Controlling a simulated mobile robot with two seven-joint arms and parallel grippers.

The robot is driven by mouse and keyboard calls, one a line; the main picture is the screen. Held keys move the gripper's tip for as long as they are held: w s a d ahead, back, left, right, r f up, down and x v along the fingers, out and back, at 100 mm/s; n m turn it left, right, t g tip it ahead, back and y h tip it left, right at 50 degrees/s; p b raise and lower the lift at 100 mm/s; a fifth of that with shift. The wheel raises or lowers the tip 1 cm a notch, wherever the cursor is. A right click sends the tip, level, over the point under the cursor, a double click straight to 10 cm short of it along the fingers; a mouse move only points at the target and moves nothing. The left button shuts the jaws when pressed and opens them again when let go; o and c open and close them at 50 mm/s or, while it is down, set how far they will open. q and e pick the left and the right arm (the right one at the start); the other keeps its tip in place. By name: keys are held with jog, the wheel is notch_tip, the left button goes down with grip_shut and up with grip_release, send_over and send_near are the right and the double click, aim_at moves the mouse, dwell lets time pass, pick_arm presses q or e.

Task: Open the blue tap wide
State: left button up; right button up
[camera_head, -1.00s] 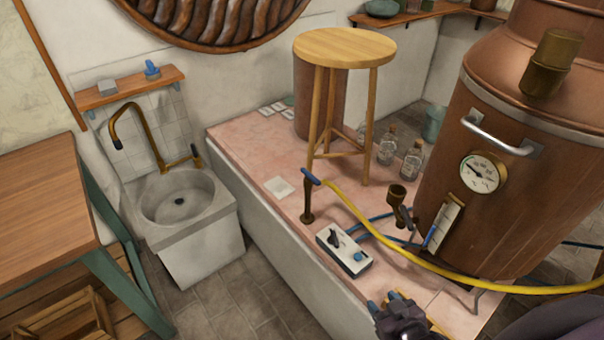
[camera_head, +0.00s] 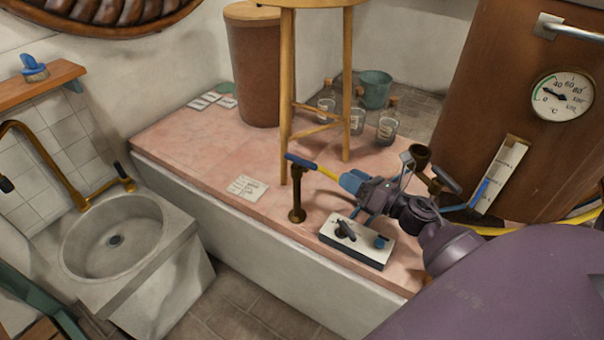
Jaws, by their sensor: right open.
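The blue tap is a brass standpipe (camera_head: 297,200) on the pink slab with a blue lever handle (camera_head: 300,162) on top. Part of the hose is hidden behind the gripper. My left gripper is out of view.
A control box (camera_head: 357,242) with a black switch and a blue knob lies below the gripper. A wooden stool (camera_head: 287,100) stands behind the tap. A sink (camera_head: 115,240) is at left.

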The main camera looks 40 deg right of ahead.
aim_at(312, 163)
jog(key=w+a+n, duration=0.1)
jog(key=w, duration=0.2)
jog(key=w+a+f+n, duration=0.1)
jog(key=w+n, duration=0.1)
jog(key=w, duration=0.2)
jog(key=w+a+f+n+g+y+b, duration=0.1)
jog(key=w, duration=0.3)
jog(key=shift+w+a+f+n, duration=0.1)
jog(key=shift+w+a+n, duration=0.1)
jog(key=shift+n, duration=0.1)
grip_shut()
